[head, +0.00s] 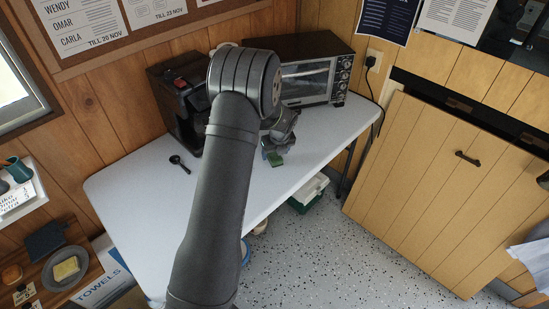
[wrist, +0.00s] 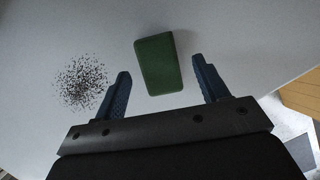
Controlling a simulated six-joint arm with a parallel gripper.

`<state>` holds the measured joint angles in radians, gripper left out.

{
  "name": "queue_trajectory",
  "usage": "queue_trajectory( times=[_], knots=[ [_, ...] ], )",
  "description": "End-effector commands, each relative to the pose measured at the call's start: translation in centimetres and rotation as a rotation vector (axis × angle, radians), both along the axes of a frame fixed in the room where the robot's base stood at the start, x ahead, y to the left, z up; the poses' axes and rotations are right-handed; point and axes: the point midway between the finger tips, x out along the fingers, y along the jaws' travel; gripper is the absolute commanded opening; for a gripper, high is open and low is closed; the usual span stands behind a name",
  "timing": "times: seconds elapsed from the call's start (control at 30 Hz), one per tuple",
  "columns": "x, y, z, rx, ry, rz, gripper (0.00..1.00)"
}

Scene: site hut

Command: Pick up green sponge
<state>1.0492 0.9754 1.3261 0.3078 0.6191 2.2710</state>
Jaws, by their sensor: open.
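The green sponge (wrist: 159,64) lies flat on the white table (wrist: 60,35) in the wrist view. In the head view the gripper (head: 271,150) is small and partly hidden by my arm.
A patch of dark specks (wrist: 82,82) lies left of the gripper. A toaster oven (head: 306,80) and a dark machine with a red part (head: 178,103) stand at the table's back. The table's right front edge is near the sponge.

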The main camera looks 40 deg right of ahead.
Motion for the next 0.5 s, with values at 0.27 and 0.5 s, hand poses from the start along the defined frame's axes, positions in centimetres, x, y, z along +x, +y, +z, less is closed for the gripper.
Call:
queue_trajectory(
  times=[0.27, 0.5],
  knots=[
    [0.43, -0.19, -1.65, 0.0, 0.001, 0.0, 0.67],
    [0.43, -0.18, -1.61, 0.0, 0.001, 0.0, 0.5]
  ],
)
